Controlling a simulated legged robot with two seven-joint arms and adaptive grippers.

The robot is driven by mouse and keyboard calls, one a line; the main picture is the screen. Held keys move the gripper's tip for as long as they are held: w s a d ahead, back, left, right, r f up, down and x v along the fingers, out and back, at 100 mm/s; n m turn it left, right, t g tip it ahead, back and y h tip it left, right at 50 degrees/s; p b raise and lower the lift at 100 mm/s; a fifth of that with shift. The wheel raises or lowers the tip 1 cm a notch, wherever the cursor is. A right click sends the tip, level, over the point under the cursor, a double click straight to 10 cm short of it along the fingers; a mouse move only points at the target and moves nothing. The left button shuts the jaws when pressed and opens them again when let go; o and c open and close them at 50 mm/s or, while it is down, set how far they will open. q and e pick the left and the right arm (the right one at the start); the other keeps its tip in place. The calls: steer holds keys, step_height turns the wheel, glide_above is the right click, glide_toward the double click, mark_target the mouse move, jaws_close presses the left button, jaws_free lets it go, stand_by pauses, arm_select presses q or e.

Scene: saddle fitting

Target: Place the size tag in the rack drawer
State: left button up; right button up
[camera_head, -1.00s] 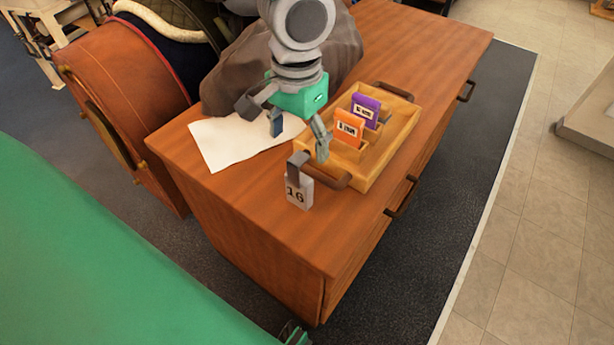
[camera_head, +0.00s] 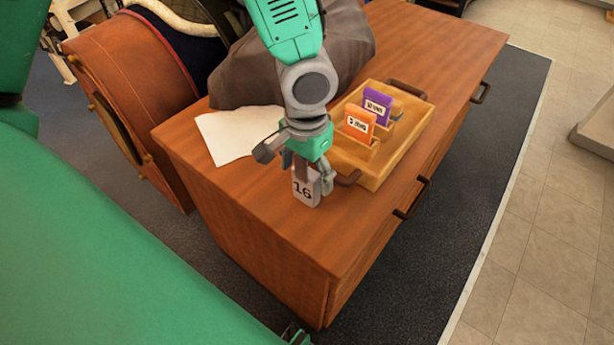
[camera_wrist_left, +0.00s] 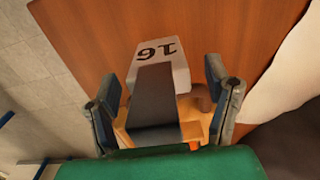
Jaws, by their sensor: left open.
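The size tag (camera_head: 305,190) is a white block marked 16 with a dark grey upper part, upright near the front of the wooden cabinet top. My left gripper (camera_head: 300,170) is right above it, pointing down, with open fingers on either side of its upper part. In the left wrist view the tag (camera_wrist_left: 165,65) and its dark part lie between the spread fingers (camera_wrist_left: 163,110), with visible gaps. The cabinet's right side has dark handles, one nearer (camera_head: 412,200) and one farther (camera_head: 481,92); no drawer there stands open.
A wooden tray (camera_head: 372,178) with an orange card (camera_head: 359,124) and a purple card (camera_head: 377,105) stands just right of my gripper. A white sheet (camera_head: 235,132) lies to the left. A dark brown bulky thing (camera_head: 245,75) is behind. A brown leather piece (camera_head: 130,85) stands left of the cabinet.

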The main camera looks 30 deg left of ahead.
arm_select(q)
steer(key=c, duration=1.4)
steer(key=shift+r, duration=0.1)
